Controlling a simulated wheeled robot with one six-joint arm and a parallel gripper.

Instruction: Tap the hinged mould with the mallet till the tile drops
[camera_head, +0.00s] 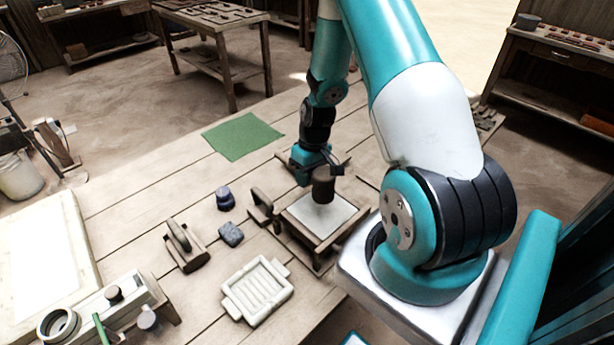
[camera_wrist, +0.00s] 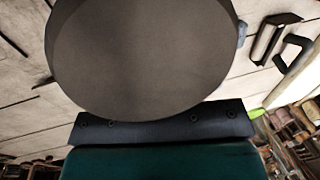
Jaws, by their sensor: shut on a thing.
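The mallet (camera_head: 323,188) has a dark brown cylindrical head. My gripper (camera_head: 326,171) is shut on it; the handle is mostly hidden by the gripper. In the wrist view the round end of the mallet (camera_wrist: 145,50) fills the upper middle, just beyond the dark gripper edge (camera_wrist: 165,125). The hinged mould (camera_head: 301,222) is a wooden frame on short legs with a pale flat panel. The mallet head stands upright over the panel's far part; I cannot tell whether it touches. No tile shows under the mould.
A green mat (camera_head: 243,137) lies behind the mould. A pale ribbed tray (camera_head: 257,290), a wooden block with a handle (camera_head: 184,246), a grey-blue lump (camera_head: 231,234) and a dark purple pot (camera_head: 225,198) lie left of it. The bench is clear between mat and pot.

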